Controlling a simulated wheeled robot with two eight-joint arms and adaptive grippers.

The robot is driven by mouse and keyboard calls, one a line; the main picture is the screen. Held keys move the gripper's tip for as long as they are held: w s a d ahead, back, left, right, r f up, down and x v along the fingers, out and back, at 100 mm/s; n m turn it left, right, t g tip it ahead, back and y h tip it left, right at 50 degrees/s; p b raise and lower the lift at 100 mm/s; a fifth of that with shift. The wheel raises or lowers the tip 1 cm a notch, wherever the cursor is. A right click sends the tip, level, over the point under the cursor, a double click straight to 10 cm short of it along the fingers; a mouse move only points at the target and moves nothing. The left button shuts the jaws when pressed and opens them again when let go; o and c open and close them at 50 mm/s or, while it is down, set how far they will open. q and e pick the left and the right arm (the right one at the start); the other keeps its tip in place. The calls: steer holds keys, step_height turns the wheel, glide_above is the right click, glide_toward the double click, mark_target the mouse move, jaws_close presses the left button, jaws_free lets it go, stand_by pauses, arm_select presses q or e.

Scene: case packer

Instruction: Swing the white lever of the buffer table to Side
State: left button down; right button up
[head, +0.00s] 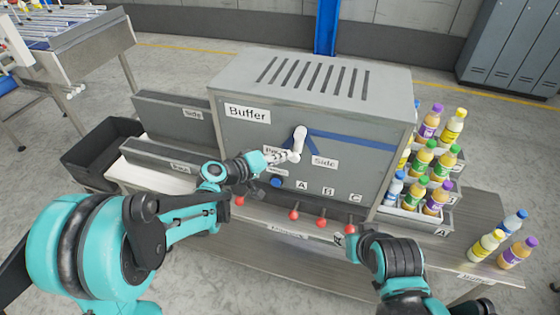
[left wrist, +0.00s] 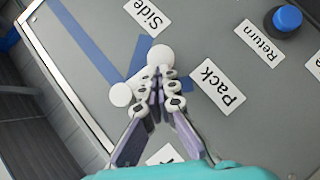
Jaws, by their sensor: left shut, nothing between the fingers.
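The white lever (head: 299,143) is on the front of the grey buffer box. Its upper end sits where blue stripes meet, and its lower end lies between the Pack label (left wrist: 218,86) and the Side label (head: 325,162). The lever's round ends also show in the left wrist view (left wrist: 121,95). My left gripper (head: 286,156) is shut and empty. Its fingertips are at the lever's lower end, on the Pack side; I cannot tell whether they touch it. The fingers partly hide the Pack label in the head view.
A blue button (head: 277,182) sits below the Return label. Red knobs (head: 293,215) line the table's front. Bottles (head: 422,157) stand in a rack at the right, with several loose ones (head: 486,246) nearby. A black bin (head: 100,145) is at the left.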

mark_target(294, 161)
arm_select(q)
steer(key=n+h+b, duration=0.1)
steer(key=d+f+b, duration=0.1)
steer(key=b, duration=0.1)
steer(key=shift+s+d+f+n+h, duration=0.1)
steer(key=shift+s+d+n+h, duration=0.1)
steer(key=shift+n+h, duration=0.2)
steer(key=shift+s+d+n+t+h+b, duration=0.15)
steer(key=shift+d+n+t+h+b, duration=0.3)
steer(key=shift+n+b, duration=0.3)
steer(key=shift+s+d+b, duration=0.15)
steer(key=shift+d+b, duration=0.15)
arm_select(e)
step_height(294, 161, down, 6)
steer(key=shift+r, duration=0.1)
arm_select(q)
steer(key=shift+d, duration=0.1)
